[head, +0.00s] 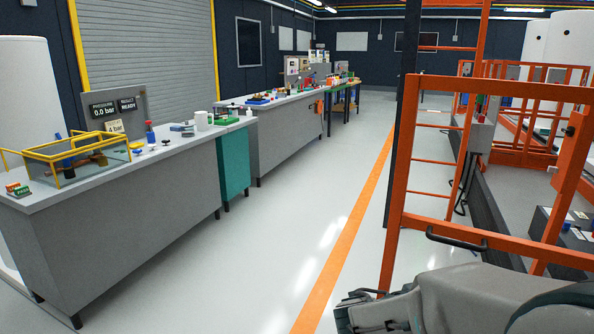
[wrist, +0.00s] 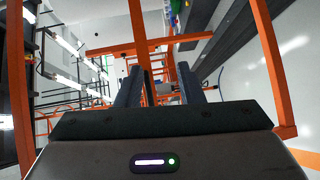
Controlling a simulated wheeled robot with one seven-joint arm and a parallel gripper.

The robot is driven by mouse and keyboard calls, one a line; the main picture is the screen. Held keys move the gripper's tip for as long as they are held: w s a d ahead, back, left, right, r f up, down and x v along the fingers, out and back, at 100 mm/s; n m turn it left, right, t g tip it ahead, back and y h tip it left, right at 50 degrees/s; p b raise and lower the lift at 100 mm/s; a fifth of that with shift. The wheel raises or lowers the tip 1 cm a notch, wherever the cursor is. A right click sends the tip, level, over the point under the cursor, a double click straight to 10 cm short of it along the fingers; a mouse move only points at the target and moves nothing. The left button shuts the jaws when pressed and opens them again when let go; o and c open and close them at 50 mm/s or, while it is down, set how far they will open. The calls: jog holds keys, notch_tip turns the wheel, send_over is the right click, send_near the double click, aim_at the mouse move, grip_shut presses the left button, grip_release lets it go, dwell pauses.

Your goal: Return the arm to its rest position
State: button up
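My gripper (wrist: 159,78) shows in the wrist view with its two dark fingers apart. Nothing sits between the fingers; orange bars show through the gap. In the head view, grey and dark links of my arm fill the lower right corner, in front of the orange frame. In the wrist view orange bars (wrist: 271,60) surround the gripper on several sides.
A long grey bench (head: 130,200) on the left holds a yellow-edged glass tank (head: 78,160) and a pressure sign (head: 115,107). A teal cabinet (head: 233,165) stands beside it. The pale floor between bench and frame is clear, with an orange line (head: 345,245). White tanks (head: 568,55) stand at the back right.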

jog(key=s+a+r+m+g+y+p, duration=0.25)
jog(key=s+g+y+p, duration=0.25)
jog(key=s+y+p, duration=0.3)
jog(key=a+r+t+y+p, duration=0.1)
jog(key=a+r+y+p, duration=0.2)
jog(key=a, duration=0.3)
jog(key=a+r+m+t+y+p, duration=0.1)
jog(key=a+r+y+p, duration=0.3)
jog(key=a, duration=0.2)
jog(key=shift+s+y, duration=0.3)
jog(key=shift+s, duration=0.1)
